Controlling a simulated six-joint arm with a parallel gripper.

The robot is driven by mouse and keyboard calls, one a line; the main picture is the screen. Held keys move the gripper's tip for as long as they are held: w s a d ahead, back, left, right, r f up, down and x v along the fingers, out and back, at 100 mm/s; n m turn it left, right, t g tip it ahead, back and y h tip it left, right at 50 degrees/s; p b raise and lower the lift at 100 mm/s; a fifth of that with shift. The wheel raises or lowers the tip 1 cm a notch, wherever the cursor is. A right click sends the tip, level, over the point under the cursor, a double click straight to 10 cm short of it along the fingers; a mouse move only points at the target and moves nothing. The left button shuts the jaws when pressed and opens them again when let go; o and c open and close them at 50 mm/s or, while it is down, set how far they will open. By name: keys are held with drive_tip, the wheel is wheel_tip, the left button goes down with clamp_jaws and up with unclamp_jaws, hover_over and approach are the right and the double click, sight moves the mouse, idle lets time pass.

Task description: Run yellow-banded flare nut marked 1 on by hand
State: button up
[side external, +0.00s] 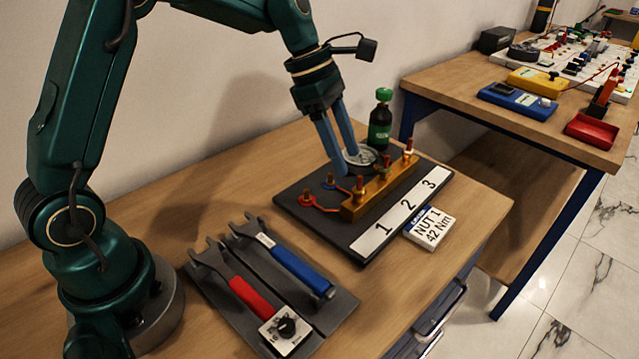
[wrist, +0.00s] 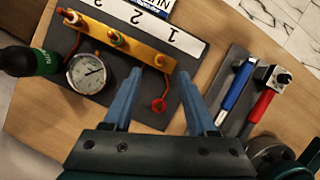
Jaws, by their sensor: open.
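The brass manifold bar (side external: 375,195) stands on a dark base plate (side external: 290,195), beside a white strip marked 1, 2, 3 (side external: 408,206). Several upright fittings stand on the bar; the one nearest mark 1 (side external: 360,184) looks reddish and also shows in the wrist view (wrist: 160,61). I cannot make out a yellow band or a number on any nut. A red line runs beside the bar to a red ring-like end (wrist: 158,105). My gripper (side external: 345,162) is open and empty, pointing down above the plate behind the bar. In the wrist view its fingers (wrist: 157,76) straddle the area by the bar's mark-1 end.
A round gauge (wrist: 88,73) and a green-capped bottle (side external: 380,125) stand near the bar. A card reading NUT 1, 42 Nm (side external: 430,226) lies in front. Red-handled (side external: 250,297) and blue-handled (side external: 295,268) wrenches lie in a dark tray. Another bench stands behind right.

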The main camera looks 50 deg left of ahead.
drive_tip(key=s+d+r+m+t+y, duration=0.25)
drive_tip(key=s+r+m, duration=0.35)
drive_tip(key=s+r, duration=0.3)
drive_tip(key=s+a+f+m+y, duration=0.1)
drive_tip(key=s+a+f+m, duration=0.1)
drive_tip(key=s+m, duration=0.3)
drive_tip(key=s+a+f+m+t, duration=0.1)
drive_tip(key=s+f+m, duration=0.1)
drive_tip(key=s+m, duration=0.4)
drive_tip(key=m, duration=0.5)
drive_tip(key=shift+a+f+y, duration=0.35)
drive_tip(key=shift+a+f, duration=0.05)
drive_tip(key=shift+s, duration=0.1)
drive_tip(key=shift+a+m, duration=0.1)
drive_tip(key=shift+m, duration=0.5)
